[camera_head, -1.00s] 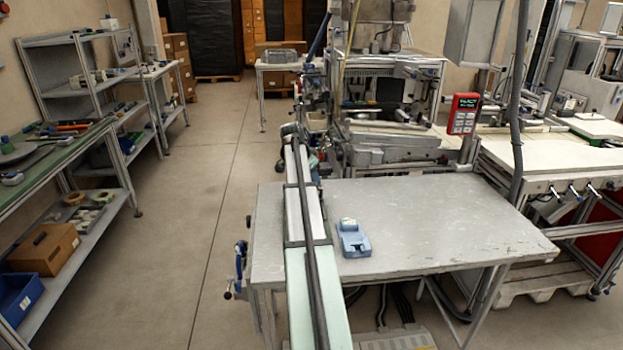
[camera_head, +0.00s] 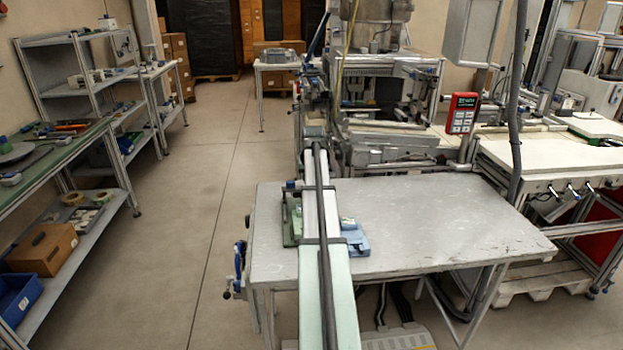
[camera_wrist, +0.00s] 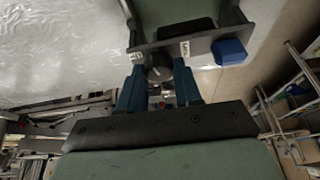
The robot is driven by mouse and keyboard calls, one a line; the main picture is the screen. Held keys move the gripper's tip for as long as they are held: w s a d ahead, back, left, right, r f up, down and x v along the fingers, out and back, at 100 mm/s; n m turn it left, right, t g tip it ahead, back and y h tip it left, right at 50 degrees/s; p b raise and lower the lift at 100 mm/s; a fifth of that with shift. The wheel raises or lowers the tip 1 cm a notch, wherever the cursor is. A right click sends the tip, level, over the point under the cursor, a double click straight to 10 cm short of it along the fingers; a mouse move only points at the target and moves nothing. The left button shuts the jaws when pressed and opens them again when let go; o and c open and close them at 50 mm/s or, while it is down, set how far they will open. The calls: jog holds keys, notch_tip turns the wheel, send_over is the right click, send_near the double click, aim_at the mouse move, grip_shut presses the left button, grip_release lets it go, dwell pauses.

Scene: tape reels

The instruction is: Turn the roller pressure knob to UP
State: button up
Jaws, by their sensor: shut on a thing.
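In the wrist view, the dark round roller pressure knob (camera_wrist: 158,70) sits on a grey plate (camera_wrist: 205,35) of a green-grey device. My gripper (camera_wrist: 158,77) has its two blue fingers on either side of the knob, shut on it. Two small white labels, one left (camera_wrist: 137,57) and one right (camera_wrist: 184,48) of the knob, are too small to read surely. In the head view, a green device (camera_head: 292,224) on the grey table is partly hidden behind my arm. The knob and my gripper's fingertips are hidden there.
A blue faceted part (camera_wrist: 229,51) stands right of the plate in the wrist view. In the head view, a light-blue device (camera_head: 356,238) lies just right of my arm on the metal table (camera_head: 440,225). The table's right side is clear. A machine frame stands behind.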

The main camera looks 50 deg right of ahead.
jog(key=n, duration=0.2)
jog(key=n+t+y, duration=0.1)
jog(key=n, duration=0.1)
jog(key=shift+d+n, duration=0.2)
jog(key=shift+n, duration=0.1)
jog(key=shift+s+n+t+y, duration=0.15)
jog(key=shift+n+y, duration=0.35)
jog(key=shift+n, duration=0.5)
jog(key=shift+w+n+t+y, duration=0.15)
jog(key=shift+n+y, duration=0.35)
jog(key=shift+n, duration=0.5)
jog(key=shift+s, duration=0.1)
jog(key=o, duration=1)
jog(key=shift+o, duration=0.2)
jog(key=v, duration=1.3)
jog(key=shift+r, duration=0.35)
jog(key=shift+s, duration=0.1)
